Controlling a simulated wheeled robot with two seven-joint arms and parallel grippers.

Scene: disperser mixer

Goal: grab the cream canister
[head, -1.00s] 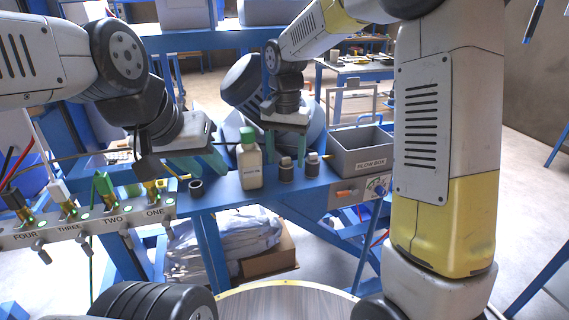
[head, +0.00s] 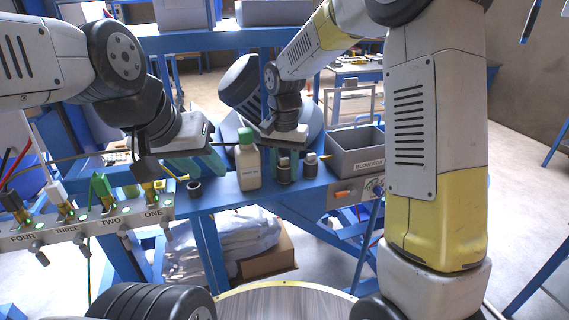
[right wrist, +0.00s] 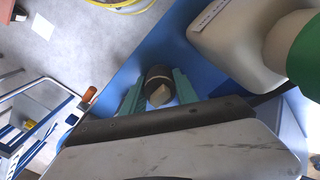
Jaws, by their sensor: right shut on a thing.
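Two small dark canisters with light bands stand on the blue bench in the head view, the left one (head: 284,173) and the right one (head: 310,165). My right gripper (head: 286,158) comes down over the left one and is shut on it. In the right wrist view the fingers (right wrist: 159,90) sit on both sides of the small dark canister (right wrist: 158,77), which has a cream-coloured patch. A larger cream bottle (head: 249,169) with a green cap stands just left of it. My left gripper (head: 198,164) is open and empty above the bench.
A small dark ring (head: 194,188) lies left of the bottle. A panel (head: 95,222) with numbered connectors is at the left. The cream bottle (right wrist: 235,50) is close beside my right gripper.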

